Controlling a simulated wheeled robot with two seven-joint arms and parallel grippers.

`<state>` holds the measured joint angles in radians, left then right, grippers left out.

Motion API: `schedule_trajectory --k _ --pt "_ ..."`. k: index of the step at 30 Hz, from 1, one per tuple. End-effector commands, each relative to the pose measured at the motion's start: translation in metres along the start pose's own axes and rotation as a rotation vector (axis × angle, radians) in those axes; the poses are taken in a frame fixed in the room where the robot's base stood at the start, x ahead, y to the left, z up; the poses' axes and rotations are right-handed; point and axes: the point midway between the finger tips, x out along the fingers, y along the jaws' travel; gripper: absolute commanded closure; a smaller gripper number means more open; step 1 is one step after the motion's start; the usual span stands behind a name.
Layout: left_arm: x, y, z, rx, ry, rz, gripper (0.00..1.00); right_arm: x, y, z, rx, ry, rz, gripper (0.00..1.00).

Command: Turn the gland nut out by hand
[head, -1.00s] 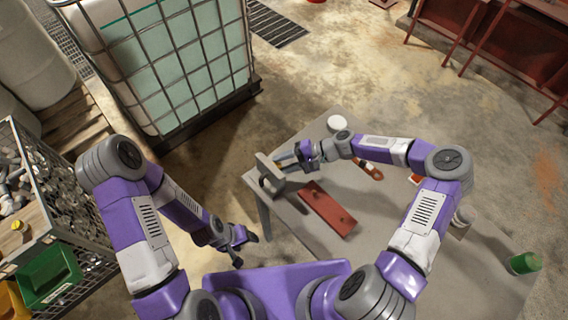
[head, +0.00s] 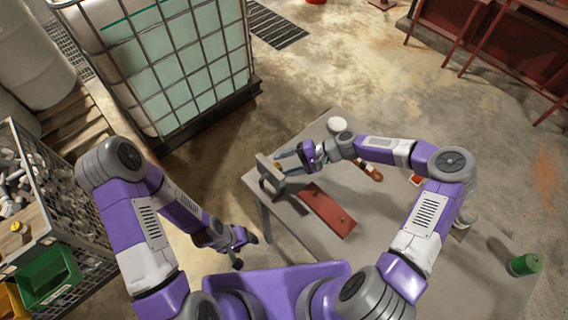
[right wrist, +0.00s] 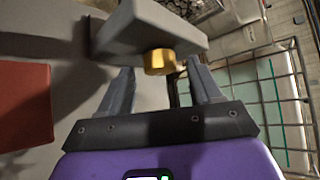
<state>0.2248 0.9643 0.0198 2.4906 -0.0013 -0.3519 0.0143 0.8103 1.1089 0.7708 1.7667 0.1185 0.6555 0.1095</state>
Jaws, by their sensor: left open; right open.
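The gland nut is a brass-coloured piece (right wrist: 160,61) on the face of a grey block fixture (right wrist: 150,28) in the right wrist view. In the head view the fixture (head: 264,166) stands at the table's left corner. My right gripper (right wrist: 160,84) is open, with one finger on each side of the nut and visible gaps between. The fingertips reach near the block. In the head view my right gripper (head: 287,163) points left at the fixture. My left gripper (head: 247,251) is open and empty, off the table's left edge.
A red plate (head: 327,209) lies on the grey table (head: 400,265) beside the fixture. A white round item (head: 337,124), an orange-handled tool (head: 371,173) and a green can (head: 525,264) are also there. A caged tank (head: 165,75) stands behind, and a parts crate (head: 75,215) stands at left.

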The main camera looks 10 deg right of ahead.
Motion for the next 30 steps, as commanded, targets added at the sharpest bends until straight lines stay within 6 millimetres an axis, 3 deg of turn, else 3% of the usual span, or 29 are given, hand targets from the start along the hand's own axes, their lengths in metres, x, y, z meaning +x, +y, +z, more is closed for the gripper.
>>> schedule_trajectory --k 6,12,24,30 --pt "-0.001 0.000 0.000 0.000 0.000 0.000 0.34 -0.039 0.000 -0.001 0.001 0.005 0.000 0.36" --pt "-0.002 0.001 0.000 0.000 0.000 0.000 0.34 -0.062 0.000 0.000 0.001 0.001 0.000 0.36" --pt "-0.002 0.001 0.000 0.000 0.000 0.000 0.34 -0.067 -0.001 0.000 0.002 -0.001 0.003 0.36" --pt "-0.021 0.008 0.001 0.000 0.000 0.000 0.34 -0.058 -0.016 0.000 0.078 0.017 0.141 0.36"
